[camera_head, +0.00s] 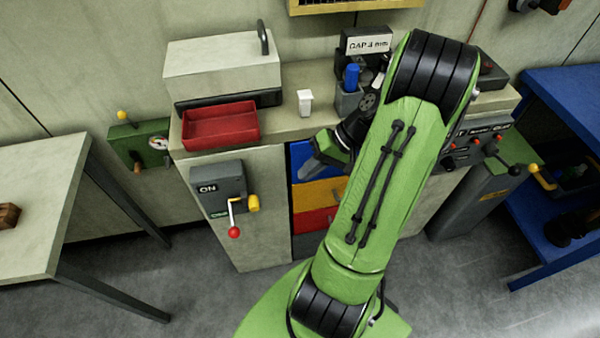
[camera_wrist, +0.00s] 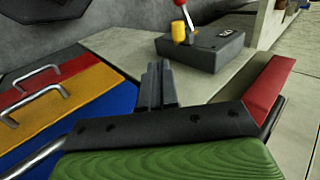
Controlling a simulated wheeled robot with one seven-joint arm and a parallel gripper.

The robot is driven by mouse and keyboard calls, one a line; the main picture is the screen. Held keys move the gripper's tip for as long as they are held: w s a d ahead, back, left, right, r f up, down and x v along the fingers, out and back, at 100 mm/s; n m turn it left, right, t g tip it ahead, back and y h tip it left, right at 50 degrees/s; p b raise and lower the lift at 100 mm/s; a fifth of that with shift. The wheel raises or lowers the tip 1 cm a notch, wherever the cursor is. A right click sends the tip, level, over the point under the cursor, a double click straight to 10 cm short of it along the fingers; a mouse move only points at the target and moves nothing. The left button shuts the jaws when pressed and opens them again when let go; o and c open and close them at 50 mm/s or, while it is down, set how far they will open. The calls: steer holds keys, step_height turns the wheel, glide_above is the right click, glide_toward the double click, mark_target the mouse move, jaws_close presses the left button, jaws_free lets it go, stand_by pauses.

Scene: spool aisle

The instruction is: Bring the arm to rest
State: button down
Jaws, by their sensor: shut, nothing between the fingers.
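My green arm (camera_head: 385,170) rises from its base and bends at a black-banded elbow at the upper right in the head view. Its far end points down and left, in front of the cabinet. My gripper (camera_head: 311,167) is partly hidden behind the arm, close to the blue drawer (camera_head: 300,155). In the wrist view my gripper (camera_wrist: 155,84) has its two dark fingers together, shut and empty. The fingers appear in front of the cabinet's pale side and right of the colored drawers.
A bench (camera_head: 295,127) holds a red tray (camera_head: 222,125), a white cup (camera_head: 305,102) and a grey holder (camera_head: 348,104). A switch box (camera_head: 219,184) with a red-knobbed lever projects from the cabinet. A table (camera_head: 50,225) stands left, a blue shelf (camera_head: 560,110) right.

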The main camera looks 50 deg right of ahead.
stand_by(0.5)
steer(key=w+a+r+n+g+h+p, duration=0.2)
steer(key=a+r+n+g+h+p, duration=0.15)
steer(key=a+r, duration=0.8)
steer(key=s+a+r+n+t+h+p, duration=0.3)
steer(key=s+a+r, duration=0.5)
steer(key=r, duration=0.3)
steer(key=shift+s+r+t+p, duration=0.2)
steer(key=shift+r+t+p, duration=0.05)
steer(key=shift+t+p, duration=0.5)
steer(key=c, duration=1.8)
jaws_free()
steer(key=shift+c, duration=0.2)
